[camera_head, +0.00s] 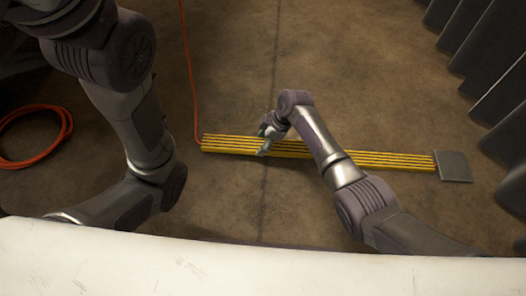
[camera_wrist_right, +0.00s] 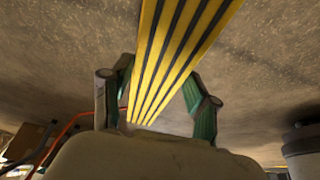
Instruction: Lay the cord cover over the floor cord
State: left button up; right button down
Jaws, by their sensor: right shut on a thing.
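The cord cover (camera_head: 390,160) is a long yellow strip with black stripes, lying across the floor in the head view. The orange floor cord (camera_head: 188,70) runs down from the top edge to the cover's left end; no cord shows along the cover itself. My right gripper (camera_head: 266,142) is shut on the cover, left of its middle. In the right wrist view the cover (camera_wrist_right: 185,40) passes between the green-padded fingers of the right gripper (camera_wrist_right: 158,85). My left arm shows at left, but its gripper is out of view.
A grey square plate (camera_head: 454,166) lies at the cover's right end. A coil of orange cord (camera_head: 66,128) lies at far left. Dark ribbed panels (camera_head: 505,100) line the right side. A pale surface (camera_head: 260,270) crosses the bottom.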

notch_tip(320, 180, down, 4)
jog(key=b, duration=0.3)
jog(key=shift+b, duration=0.3)
jog(key=shift+r, duration=0.2)
jog(key=shift+f, duration=0.1)
jog(key=shift+c, duration=1.4)
grip_release()
jog(key=p+v, duration=0.9)
jog(key=v, duration=0.2)
jog(key=shift+r, duration=0.25)
jog(key=shift+s+d+r+p, duration=0.1)
jog(key=shift+d+r+p, duration=0.15)
jog(key=shift+r+p, duration=0.05)
